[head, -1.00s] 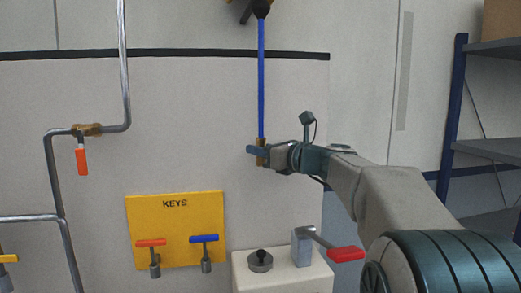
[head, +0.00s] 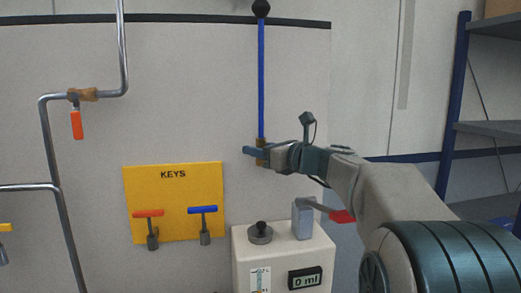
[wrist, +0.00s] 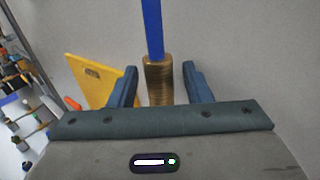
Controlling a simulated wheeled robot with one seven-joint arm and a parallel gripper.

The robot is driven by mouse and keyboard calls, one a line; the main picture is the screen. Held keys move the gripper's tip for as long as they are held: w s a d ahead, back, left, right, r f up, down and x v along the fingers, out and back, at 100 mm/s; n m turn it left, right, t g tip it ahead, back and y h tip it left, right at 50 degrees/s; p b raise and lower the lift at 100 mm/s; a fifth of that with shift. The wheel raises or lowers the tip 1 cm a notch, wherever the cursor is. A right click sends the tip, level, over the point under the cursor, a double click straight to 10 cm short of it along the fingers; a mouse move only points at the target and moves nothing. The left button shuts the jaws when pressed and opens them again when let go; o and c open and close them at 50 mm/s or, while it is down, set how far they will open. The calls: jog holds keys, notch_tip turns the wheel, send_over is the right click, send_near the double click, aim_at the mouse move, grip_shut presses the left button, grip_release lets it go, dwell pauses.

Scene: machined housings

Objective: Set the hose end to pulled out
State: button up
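The hose end is a brass ribbed sleeve (head: 261,145) at the bottom of a straight blue hose (head: 261,80), which hangs upright from a black ball (head: 261,8) at the top of the head view. My gripper (head: 258,152) is at the sleeve, with one finger on each side. In the wrist view the brass sleeve (wrist: 158,80) stands between the two blue fingers (wrist: 158,86). Narrow gaps show beside it there, but the sleeve travels with my gripper, so it is held. The sleeve's lower part is hidden by my gripper in the wrist view.
A yellow KEYS board (head: 174,225) with red and blue keys is lower left. A white unit (head: 245,275) with a knob, red lever and 0 ml display stands below the hose. Pipes with an orange-handled valve (head: 77,125) are left, a shelf rack (head: 455,100) right.

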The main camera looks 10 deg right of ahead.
jog(key=b+v, duration=0.2)
jog(key=v, duration=1.1)
jog(key=shift+s+d, duration=0.25)
jog(key=shift+s, duration=0.1)
